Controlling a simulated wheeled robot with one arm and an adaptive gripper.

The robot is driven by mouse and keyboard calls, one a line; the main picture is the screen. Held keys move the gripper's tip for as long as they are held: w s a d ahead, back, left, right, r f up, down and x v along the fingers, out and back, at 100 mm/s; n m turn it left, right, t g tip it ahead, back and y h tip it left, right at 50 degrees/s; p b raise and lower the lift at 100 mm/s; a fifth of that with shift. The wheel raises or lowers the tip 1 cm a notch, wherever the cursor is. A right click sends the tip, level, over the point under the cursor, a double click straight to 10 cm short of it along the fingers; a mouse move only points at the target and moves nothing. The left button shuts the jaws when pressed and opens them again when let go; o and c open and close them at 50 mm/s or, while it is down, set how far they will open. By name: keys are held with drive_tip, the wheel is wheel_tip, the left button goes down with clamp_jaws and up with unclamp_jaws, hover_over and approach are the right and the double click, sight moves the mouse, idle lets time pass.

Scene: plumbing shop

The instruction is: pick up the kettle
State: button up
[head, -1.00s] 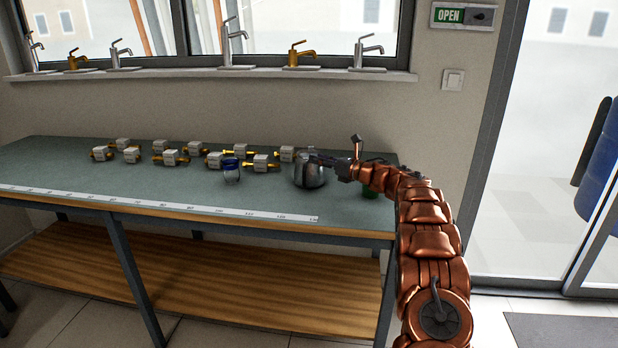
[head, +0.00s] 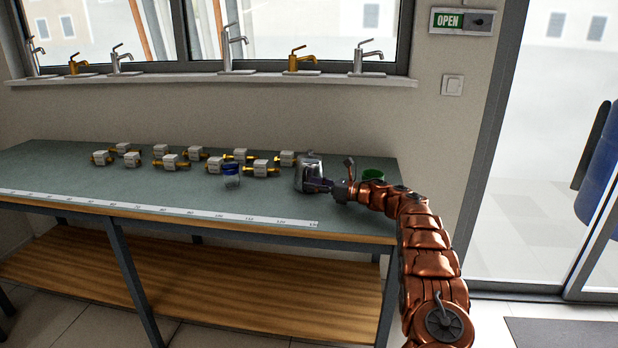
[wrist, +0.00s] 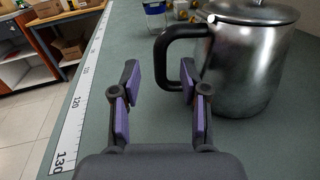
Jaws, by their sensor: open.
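The kettle (wrist: 250,65) is polished metal with a lid and a black handle, and stands upright on the workbench. In the wrist view it fills the upper right, with its black handle (wrist: 174,58) facing left and toward me. My gripper (wrist: 158,80) is open with purple pads. The lower part of the handle shows between or just beyond the fingertips; I cannot tell whether they touch it. In the head view the kettle (head: 309,172) is at the bench's right part, with my gripper (head: 328,187) at its lower right side, partly covering it.
A blue-topped glass jar (head: 231,177) stands left of the kettle. Several boxed brass valves (head: 170,161) are spread behind and left. A green container (head: 372,175) stands behind my arm. A measuring tape (head: 150,209) runs along the bench's (head: 60,160) front edge. The bench front is clear.

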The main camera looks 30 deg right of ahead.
sight(305, 180)
drive_tip(key=shift+p+x, duration=0.45)
drive_tip(key=shift+x, duration=1.35)
clamp_jaws()
